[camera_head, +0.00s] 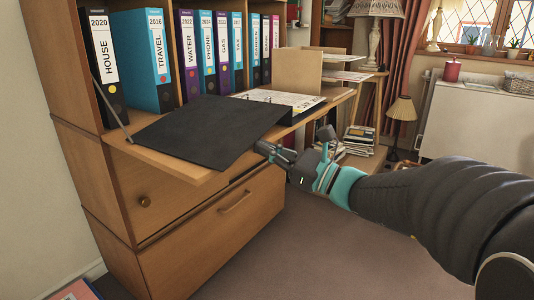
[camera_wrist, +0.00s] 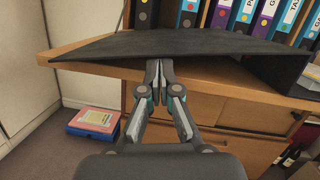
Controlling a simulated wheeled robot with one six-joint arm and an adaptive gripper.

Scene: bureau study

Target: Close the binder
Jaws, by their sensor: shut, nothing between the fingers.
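The black binder lies open on the fold-down desk board (camera_head: 165,160). Its cover (camera_head: 205,132) is spread towards the left and overhangs the board's front edge. Its other half (camera_head: 285,99), with white papers, lies to the right. In the wrist view the cover (camera_wrist: 190,43) spans the upper middle, its near edge crossing just above the fingertips. My gripper (camera_head: 262,149) is shut and empty at the front of the desk, close to the cover's near edge. In the wrist view my gripper (camera_wrist: 160,68) has its tips at or just under that edge; I cannot tell whether they touch.
Upright labelled binders (camera_head: 190,55) stand behind on the shelf. A metal stay (camera_head: 112,105) runs to the board's left side. A cardboard piece (camera_head: 293,70) stands behind the papers. Drawers (camera_head: 220,215) are below. The floor (camera_head: 330,240) in front is free.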

